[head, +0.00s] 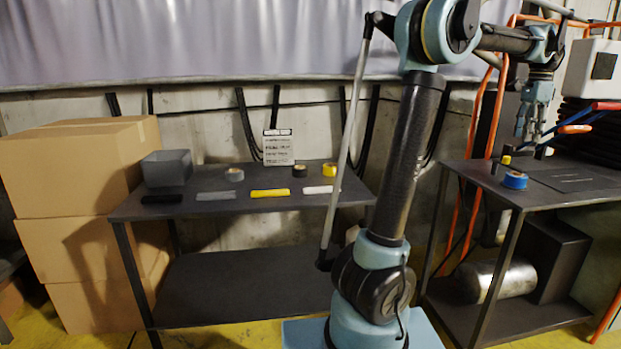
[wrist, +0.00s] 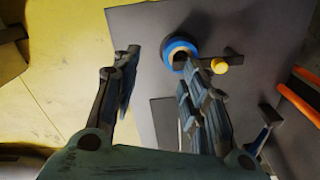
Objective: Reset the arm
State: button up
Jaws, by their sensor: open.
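My gripper (head: 533,120) hangs from my raised arm above the right-hand table (head: 540,192), at the right of the head view. Its fingers point down. In the wrist view my gripper (wrist: 158,85) has its two fingers spread apart with nothing between them. A blue tape roll (head: 514,180) lies on the right-hand table below the gripper; it also shows in the wrist view (wrist: 176,46), just beyond the fingertips and partly behind the right finger. A small yellow-topped item (head: 506,160) stands near it, also in the wrist view (wrist: 221,65).
Cardboard boxes (head: 75,180) are stacked at the left. Orange hoses (head: 486,120) and a white box (head: 592,70) are close to my arm.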

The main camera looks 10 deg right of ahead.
jog(key=w+a+f+n, duration=0.2)
jog(key=a+n, duration=0.1)
jog(key=a, duration=0.8)
jog(key=w+a+f+n, duration=0.1)
jog(key=a+f+n, duration=0.25)
jog(key=a, duration=0.85)
jog(key=w+a+f+n, duration=0.2)
jog(key=a+n, duration=0.1)
jog(key=a, duration=0.8)
jog(key=s+a+f+n+t, duration=0.1)
jog(key=s+a+f+n, duration=0.5)
jog(key=a+f, duration=0.5)
jog(key=s+a+f+n+t, duration=0.1)
jog(key=s+a+f+n, duration=0.5)
jog(key=s+a+f, duration=0.5)
jog(key=shift+a+f, duration=0.6)
jog(key=shift+a, duration=0.4)
